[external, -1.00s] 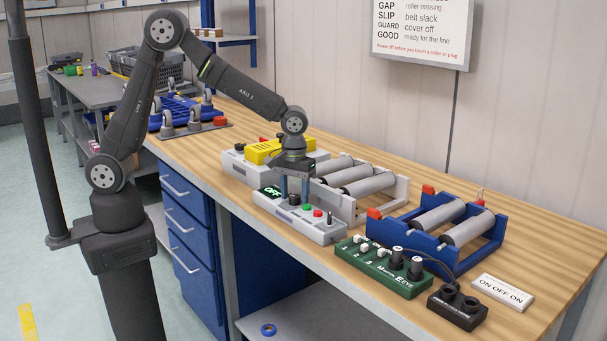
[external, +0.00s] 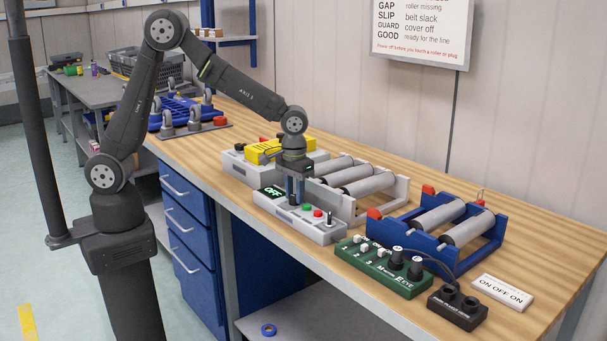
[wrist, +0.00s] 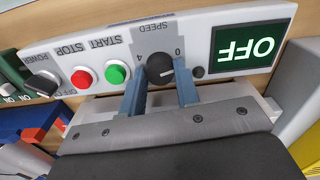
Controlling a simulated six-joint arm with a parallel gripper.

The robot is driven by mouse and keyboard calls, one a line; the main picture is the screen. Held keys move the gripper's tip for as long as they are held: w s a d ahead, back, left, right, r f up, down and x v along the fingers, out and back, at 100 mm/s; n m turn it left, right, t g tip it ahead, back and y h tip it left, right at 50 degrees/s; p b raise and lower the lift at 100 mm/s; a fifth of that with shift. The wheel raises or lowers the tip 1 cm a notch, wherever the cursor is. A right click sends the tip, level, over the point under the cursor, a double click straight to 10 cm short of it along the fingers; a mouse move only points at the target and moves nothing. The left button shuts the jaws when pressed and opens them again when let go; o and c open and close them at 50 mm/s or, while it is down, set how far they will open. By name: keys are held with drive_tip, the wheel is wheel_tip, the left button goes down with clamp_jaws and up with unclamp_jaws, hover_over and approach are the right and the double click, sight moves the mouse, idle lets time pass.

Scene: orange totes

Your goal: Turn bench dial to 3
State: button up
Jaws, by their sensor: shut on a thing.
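The bench dial is a dark round knob (wrist: 158,68) under the upside-down word SPEED on the white control panel (wrist: 215,20) in the wrist view. The marks 0 and 4 show beside it. A pale pointer line on the knob lies towards its right side in this view; its exact setting is hard to read. My gripper (wrist: 160,82) has its two blue-grey fingers on either side of the knob, shut on it. In the external view my gripper (external: 294,200) points straight down at the panel (external: 325,236), and the fingers partly hide the dial.
A green display (wrist: 250,47) reads OFF. A green START button (wrist: 116,74), a red STOP button (wrist: 82,78) and a POWER switch (wrist: 43,85) sit on the same panel. Rollers (external: 368,186) stand behind it. A green switch box (external: 383,268) is to the right.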

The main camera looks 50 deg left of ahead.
drive_tip(key=m, duration=0.4)
drive_tip(key=shift+m, duration=0.3)
drive_tip(key=m, duration=0.3)
drive_tip(key=shift+m, duration=0.4)
drive_tip(key=m, duration=1.2)
drive_tip(key=shift+r+m, duration=0.1)
drive_tip(key=shift+m, duration=0.2)
drive_tip(key=m, duration=0.3)
drive_tip(key=shift+m, duration=0.4)
drive_tip(key=m, duration=0.4)
drive_tip(key=shift+m, duration=2)
